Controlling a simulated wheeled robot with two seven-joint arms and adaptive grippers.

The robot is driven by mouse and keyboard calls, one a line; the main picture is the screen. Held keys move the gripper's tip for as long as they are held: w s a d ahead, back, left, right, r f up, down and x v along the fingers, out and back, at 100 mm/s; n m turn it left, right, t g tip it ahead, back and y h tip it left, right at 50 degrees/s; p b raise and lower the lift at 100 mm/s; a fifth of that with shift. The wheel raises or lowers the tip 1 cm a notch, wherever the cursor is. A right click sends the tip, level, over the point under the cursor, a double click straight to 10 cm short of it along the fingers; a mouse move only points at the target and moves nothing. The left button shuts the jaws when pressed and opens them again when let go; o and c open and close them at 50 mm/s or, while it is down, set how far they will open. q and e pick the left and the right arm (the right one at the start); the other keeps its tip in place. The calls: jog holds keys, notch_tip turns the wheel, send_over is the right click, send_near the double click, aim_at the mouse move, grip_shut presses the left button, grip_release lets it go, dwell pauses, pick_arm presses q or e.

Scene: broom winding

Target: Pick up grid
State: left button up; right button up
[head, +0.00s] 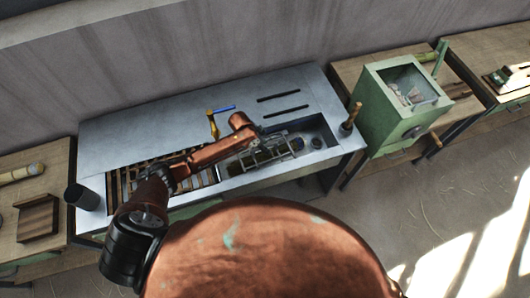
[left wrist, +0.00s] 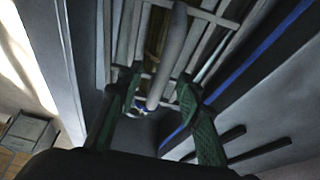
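A grey metal grid (head: 282,147) with a raised wire frame sits at the trough in the front right part of the metal workbench. My copper left arm reaches over the bench toward it, and its gripper is not clear in the head view. In the left wrist view my left gripper (left wrist: 160,100) has its two green fingers apart. A grey rod (left wrist: 170,52) shows between them, with gaps on both sides, in front of the grid's bars (left wrist: 206,28). I cannot tell whether the rod touches a finger. My right gripper is not in view.
The metal workbench (head: 150,123) has a slatted section at its left and a yellow and blue fitting (head: 213,123) behind my arm. A dark cup (head: 82,197) is at the left end. A green glass-topped cabinet (head: 385,120) stands right. The bench's back left is clear.

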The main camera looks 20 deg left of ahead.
pick_arm(q)
jog(key=shift+f, duration=0.15)
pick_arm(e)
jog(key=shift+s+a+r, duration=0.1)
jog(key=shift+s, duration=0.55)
pick_arm(q)
jog(key=shift+f, duration=0.1)
jog(key=shift+c, duration=0.5)
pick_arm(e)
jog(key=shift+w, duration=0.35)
pick_arm(q)
grip_shut()
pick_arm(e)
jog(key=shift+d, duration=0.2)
pick_arm(q)
jog(key=shift+w, duration=0.1)
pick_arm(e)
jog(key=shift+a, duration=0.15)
